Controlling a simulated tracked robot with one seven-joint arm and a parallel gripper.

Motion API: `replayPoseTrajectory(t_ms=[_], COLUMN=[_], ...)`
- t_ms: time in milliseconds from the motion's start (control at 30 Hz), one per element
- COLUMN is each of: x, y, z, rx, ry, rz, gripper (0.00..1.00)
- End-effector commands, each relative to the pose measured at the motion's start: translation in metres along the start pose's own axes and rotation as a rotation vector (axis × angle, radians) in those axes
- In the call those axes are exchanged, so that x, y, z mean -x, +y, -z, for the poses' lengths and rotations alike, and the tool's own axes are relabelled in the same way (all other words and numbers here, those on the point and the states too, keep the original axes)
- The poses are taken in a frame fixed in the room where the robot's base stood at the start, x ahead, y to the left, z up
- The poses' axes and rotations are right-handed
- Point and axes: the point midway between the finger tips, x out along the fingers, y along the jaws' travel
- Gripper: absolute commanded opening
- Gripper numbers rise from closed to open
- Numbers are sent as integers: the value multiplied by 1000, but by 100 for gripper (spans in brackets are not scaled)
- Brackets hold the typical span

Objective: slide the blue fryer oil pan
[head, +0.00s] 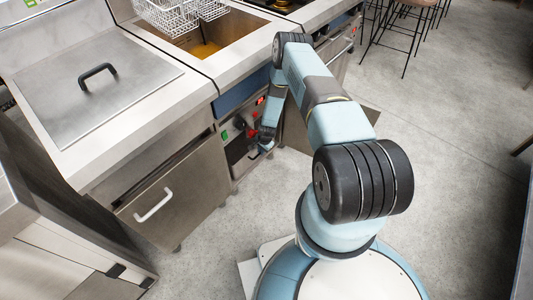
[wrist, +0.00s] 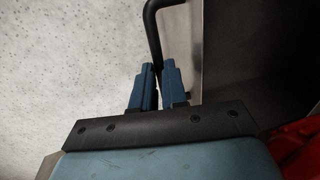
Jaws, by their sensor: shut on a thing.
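My gripper (wrist: 157,72) has its two blue fingers closed around the lower end of a thin black bar handle (wrist: 151,25) in the wrist view. In the head view my gripper (head: 265,147) is low at the fryer's front, partly hidden by my wrist. A flat blue front (head: 240,94) shows below the fryer top. I cannot tell whether it is the oil pan, or which part the black handle belongs to. A grey metal panel edge (wrist: 195,50) stands just right of the fingers.
The fryer well (head: 205,50) holds yellow oil, with a wire basket (head: 180,14) above. Red controls (head: 252,131) sit beside my wrist. A closed cabinet with a white handle (head: 154,206) is at left. Bar stools (head: 405,25) stand at the back. The floor (head: 450,170) is clear at right.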

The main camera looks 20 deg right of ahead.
Motion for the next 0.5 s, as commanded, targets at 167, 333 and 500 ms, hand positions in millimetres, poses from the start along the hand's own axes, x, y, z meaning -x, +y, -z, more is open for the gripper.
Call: replayPoseTrajectory(t_ms=[167, 333, 500], x=[0, 0, 0], y=[0, 0, 1], z=[-1, -1, 0], rx=[-3, -4, -4], ry=[-5, -5, -4], rz=[-2, -2, -2], gripper=[0, 15, 32])
